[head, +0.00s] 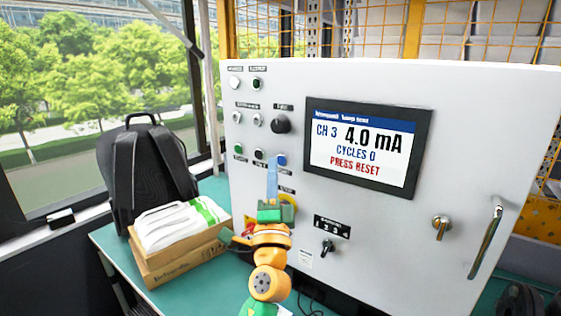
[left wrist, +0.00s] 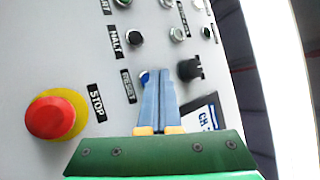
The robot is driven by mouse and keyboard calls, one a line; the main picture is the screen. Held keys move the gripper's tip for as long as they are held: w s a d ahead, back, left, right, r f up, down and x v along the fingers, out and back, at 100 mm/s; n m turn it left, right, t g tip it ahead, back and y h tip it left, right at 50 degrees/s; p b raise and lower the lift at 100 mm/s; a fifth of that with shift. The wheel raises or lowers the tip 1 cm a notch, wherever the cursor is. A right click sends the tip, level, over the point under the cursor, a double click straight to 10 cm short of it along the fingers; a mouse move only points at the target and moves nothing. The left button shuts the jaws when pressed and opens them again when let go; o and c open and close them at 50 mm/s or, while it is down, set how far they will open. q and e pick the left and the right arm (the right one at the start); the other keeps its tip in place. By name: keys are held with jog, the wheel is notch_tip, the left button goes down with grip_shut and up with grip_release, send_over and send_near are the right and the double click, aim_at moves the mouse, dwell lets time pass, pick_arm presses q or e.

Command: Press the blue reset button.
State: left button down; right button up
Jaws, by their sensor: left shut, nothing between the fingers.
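The blue reset button (head: 281,160) is on the front of the grey cabinet (head: 390,235), left of the screen (head: 363,148). The screen reads "CH 3 4.0 mA, CYCLES 0, PRESS RESET". My left gripper (head: 272,160) is shut and empty, its blue fingers pointing up at the panel just beside the button. In the left wrist view, the blue button (left wrist: 145,76) shows partly behind the left edge of the closed fingers (left wrist: 158,84), near the RESET label. I cannot tell whether the tips touch it. My right gripper is not in view.
A red stop button (left wrist: 51,117) on a yellow base is close to my gripper. A black knob (head: 281,124) sits above the reset button, with other small buttons nearby. A cardboard box (head: 180,258) with white packs and a black backpack (head: 150,175) stand at the left.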

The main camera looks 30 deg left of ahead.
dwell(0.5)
pick_arm(q)
jog(key=shift+w+b, duration=0.35)
jog(key=shift+w, duration=0.1)
jog(key=shift+w+b, duration=0.35)
jog(key=shift+b, duration=0.05)
dwell(0.4)
jog(key=shift+s, duration=0.1)
jog(key=shift+s+p, duration=0.45)
jog(key=shift+s, duration=0.25)
jog(key=s+p, duration=0.1)
jog(key=s, duration=0.1)
jog(key=s+p, duration=0.1)
jog(key=s, duration=0.2)
jog(key=shift+a, duration=0.2)
